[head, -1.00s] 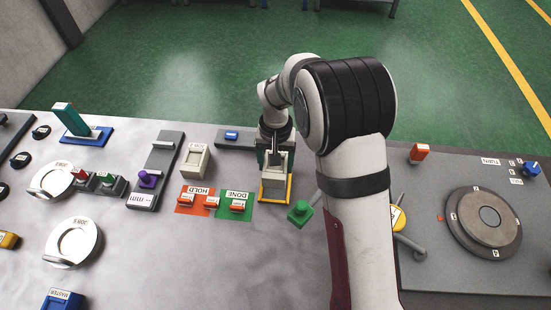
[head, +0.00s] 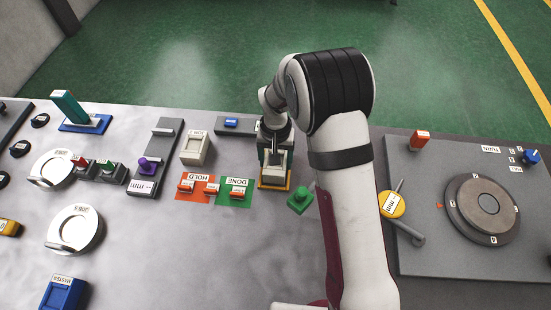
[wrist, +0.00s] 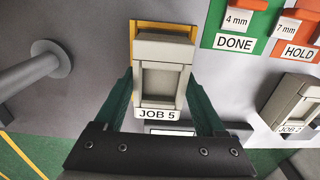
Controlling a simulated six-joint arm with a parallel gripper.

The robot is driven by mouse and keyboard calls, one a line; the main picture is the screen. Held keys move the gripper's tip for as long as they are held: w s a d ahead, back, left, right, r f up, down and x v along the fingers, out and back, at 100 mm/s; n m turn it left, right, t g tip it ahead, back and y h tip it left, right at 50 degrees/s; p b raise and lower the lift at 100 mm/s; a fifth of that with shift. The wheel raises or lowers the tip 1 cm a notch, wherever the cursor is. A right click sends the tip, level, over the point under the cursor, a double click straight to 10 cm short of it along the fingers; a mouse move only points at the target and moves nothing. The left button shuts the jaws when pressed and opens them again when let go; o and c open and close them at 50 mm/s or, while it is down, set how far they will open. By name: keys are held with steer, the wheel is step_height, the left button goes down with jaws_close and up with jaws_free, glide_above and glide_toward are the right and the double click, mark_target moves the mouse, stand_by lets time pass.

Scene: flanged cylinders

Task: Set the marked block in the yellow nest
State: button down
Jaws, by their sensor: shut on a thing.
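The beige block labelled JOB 5 (wrist: 160,80), with a recessed face, is between the two dark green fingers of my gripper (wrist: 163,92) in the wrist view. My gripper is shut on it. The yellow nest (wrist: 152,24) shows as a thin yellow edge along the block's far end and left side. In the head view, the block (head: 272,174) is over or in the nest (head: 274,188), and my gripper (head: 275,156) is above it. The block covers most of the nest, so I cannot tell whether it is fully seated.
A second beige block labelled JOB 2 (head: 196,149) stands to the left. The orange HOLD mat (head: 196,198) and green DONE mat (head: 222,198) carry small orange pieces. A green knob (head: 299,199) is close at the right. A grey panel with a turntable (head: 483,222) is further right.

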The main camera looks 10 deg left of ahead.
steer(key=shift+f, duration=0.55)
jaws_free()
step_height(320, 180, up, 16)
stand_by(0.6)
steer(key=shift+f, duration=0.1)
